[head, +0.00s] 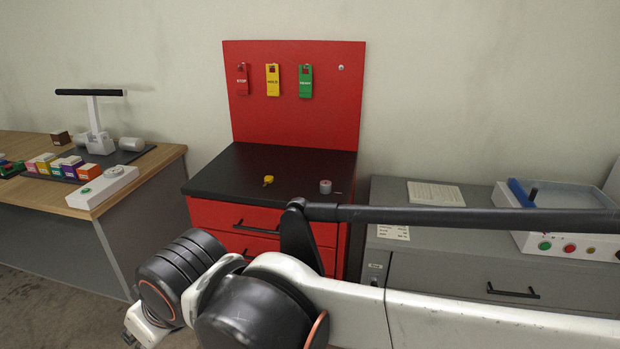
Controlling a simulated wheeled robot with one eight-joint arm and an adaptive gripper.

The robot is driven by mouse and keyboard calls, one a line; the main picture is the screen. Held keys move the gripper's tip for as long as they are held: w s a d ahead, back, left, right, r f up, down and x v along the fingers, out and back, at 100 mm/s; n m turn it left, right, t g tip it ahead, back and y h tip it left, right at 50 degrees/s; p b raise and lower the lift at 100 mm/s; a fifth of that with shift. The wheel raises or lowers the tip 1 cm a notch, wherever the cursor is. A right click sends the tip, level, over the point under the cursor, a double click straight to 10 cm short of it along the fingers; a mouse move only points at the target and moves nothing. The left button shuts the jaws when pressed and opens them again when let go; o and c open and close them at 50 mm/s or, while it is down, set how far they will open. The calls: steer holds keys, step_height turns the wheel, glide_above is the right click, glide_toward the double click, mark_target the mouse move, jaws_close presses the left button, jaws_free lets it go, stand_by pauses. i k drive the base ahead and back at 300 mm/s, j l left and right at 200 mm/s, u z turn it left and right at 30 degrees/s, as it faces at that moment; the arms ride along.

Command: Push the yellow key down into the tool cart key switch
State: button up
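The small yellow key (268,181) lies on the black top of the red tool cart (222,177), left of its middle. A short grey cylinder with a reddish top, which looks like the key switch (325,187), stands to its right on the same top. The key and the cylinder are clearly apart. My arm reaches across the front of the cart, with its wrist end low at the left. My gripper's fingers do not show, so I see nothing held.
A red back panel (295,120) with red, yellow and green tags rises behind the cart top. A wooden table (165,157) with coloured blocks stands left. A grey cabinet (450,240) with a white button box (565,240) stands right. My arm hides part of the cart's drawers.

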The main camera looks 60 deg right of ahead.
mark_target(324, 185)
steer(key=z, duration=1.55)
